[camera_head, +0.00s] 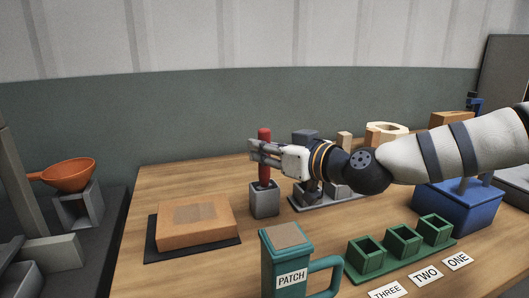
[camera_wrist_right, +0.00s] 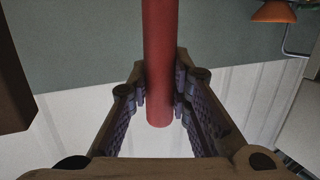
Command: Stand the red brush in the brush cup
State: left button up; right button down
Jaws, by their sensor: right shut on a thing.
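The red brush (camera_head: 265,136) is upright in my right gripper (camera_head: 257,152), which is shut around its shaft. In the right wrist view the red shaft (camera_wrist_right: 159,50) stands between the two finger pads of the gripper (camera_wrist_right: 161,92). The grey brush cup (camera_head: 264,203) is a square block on the table directly below the gripper. The brush's lower part meets the cup's open top and appears to be inside its mouth. How deep it reaches is hidden. My left gripper is not in view.
An orange-brown block (camera_head: 195,217) on a dark mat lies left of the cup. A green PATCH mug (camera_head: 286,262) stands in front. A green three-cup rack (camera_head: 402,246) and a blue box (camera_head: 462,208) are to the right. Grey items stand behind my right wrist.

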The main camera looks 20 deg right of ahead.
jog(key=c, duration=1.9)
grip_release()
jog(key=shift+f, duration=0.1)
jog(key=o, duration=0.4)
jog(key=shift+o, duration=0.2)
jog(key=shift+r, duration=0.25)
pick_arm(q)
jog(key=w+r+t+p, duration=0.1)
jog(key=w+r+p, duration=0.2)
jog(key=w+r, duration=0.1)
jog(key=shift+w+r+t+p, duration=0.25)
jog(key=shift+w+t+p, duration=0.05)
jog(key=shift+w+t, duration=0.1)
pick_arm(e)
jog(key=v, duration=1.2)
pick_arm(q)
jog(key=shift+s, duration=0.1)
pick_arm(e)
jog(key=shift+s+a+f, duration=0.1)
